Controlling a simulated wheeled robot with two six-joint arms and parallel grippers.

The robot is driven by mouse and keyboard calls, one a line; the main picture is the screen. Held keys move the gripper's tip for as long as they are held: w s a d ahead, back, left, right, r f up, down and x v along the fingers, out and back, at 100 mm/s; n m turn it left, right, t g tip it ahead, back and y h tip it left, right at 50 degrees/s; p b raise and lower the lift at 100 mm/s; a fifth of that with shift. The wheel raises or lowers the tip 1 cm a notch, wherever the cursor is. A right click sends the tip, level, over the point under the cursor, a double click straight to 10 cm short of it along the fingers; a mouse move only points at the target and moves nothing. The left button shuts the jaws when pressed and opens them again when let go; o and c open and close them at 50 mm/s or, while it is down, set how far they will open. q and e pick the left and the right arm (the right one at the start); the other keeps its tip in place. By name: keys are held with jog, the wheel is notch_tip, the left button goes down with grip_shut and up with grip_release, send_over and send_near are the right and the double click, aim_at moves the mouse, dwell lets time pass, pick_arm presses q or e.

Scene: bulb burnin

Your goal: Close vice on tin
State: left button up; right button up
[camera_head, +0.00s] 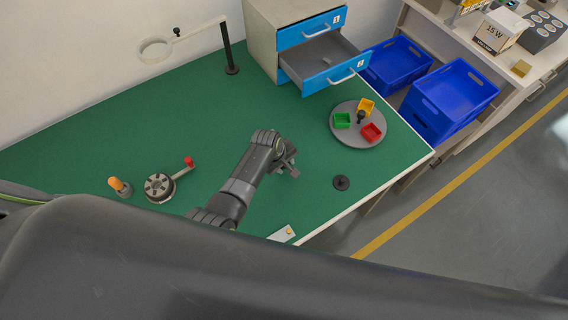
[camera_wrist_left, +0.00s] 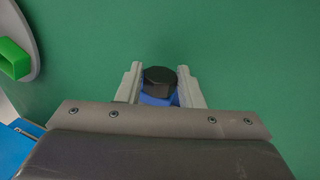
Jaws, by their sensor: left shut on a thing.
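My left gripper (camera_head: 287,168) is over the middle of the green table. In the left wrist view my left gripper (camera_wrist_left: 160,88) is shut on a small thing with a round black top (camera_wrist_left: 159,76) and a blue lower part. Whether this thing touches the table is unclear. A round grey device (camera_head: 159,187), perhaps the vice, stands at the left of the table, well apart from the gripper. Its lever ends in a red knob (camera_head: 189,162). I cannot identify a tin for certain. My right gripper is not in view.
A grey turntable (camera_head: 345,108) carries green, yellow and red bins. A drawer cabinet (camera_head: 262,38) has one drawer open. An orange-topped object (camera_head: 119,186) stands left of the grey device. A black disc (camera_head: 341,183) lies near the table edge. A lamp post (camera_head: 228,50) stands behind.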

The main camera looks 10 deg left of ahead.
pick_arm(q)
jog(key=shift+w+d+g+y, duration=0.15)
jog(key=shift+g+y, duration=0.45)
jog(key=shift+w+d+g+y+b, duration=0.1)
jog(key=shift+g+y+b, duration=0.5)
jog(key=shift+y, duration=0.1)
jog(key=g+y+b, duration=0.1)
jog(key=g+b, duration=0.1)
jog(key=b, duration=0.1)
jog(key=shift+w+d+f+y, duration=0.1)
jog(key=shift+f+y, duration=0.15)
jog(key=shift+y, duration=0.15)
jog(key=shift+r+g+y+b, duration=0.2)
jog(key=shift+g+y+b, duration=0.3)
jog(key=shift+b, duration=0.6)
jog(key=o, duration=0.7)
